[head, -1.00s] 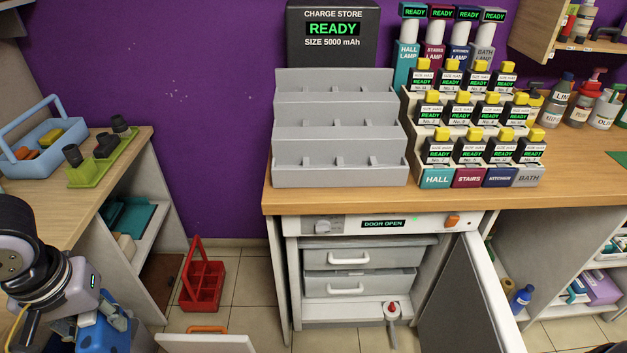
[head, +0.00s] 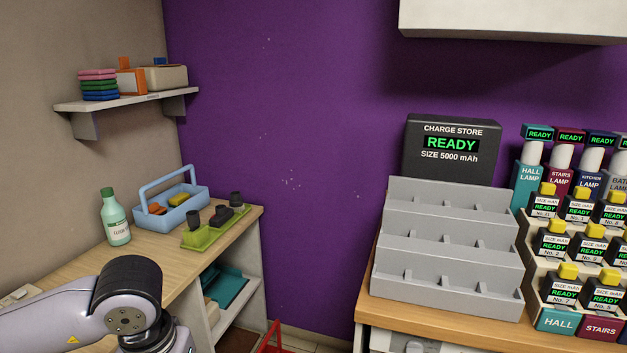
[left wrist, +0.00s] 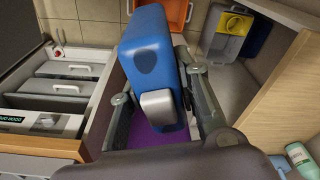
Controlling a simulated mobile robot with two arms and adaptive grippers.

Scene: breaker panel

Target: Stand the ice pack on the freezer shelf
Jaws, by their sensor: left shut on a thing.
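The ice pack (left wrist: 152,45) is a blue block with a darker oval patch and a light grey piece on its near side. My left gripper (left wrist: 157,84) is shut on it in the left wrist view, with a finger on either side. In the head view my left arm is at lower left, but its gripper and the pack are below the frame. The freezer's drawers (left wrist: 62,88) show at the left of the left wrist view, apart from the pack. Its shelf cannot be made out clearly. My right gripper is not in view.
The wooden counter (head: 440,328) carries a grey stepped rack (head: 445,240) and several batteries. A side bench (head: 160,245) at left holds a blue caddy (head: 190,213), a green tray (head: 210,232) and a bottle (head: 115,218). An orange bin (left wrist: 174,14) is beyond the pack.

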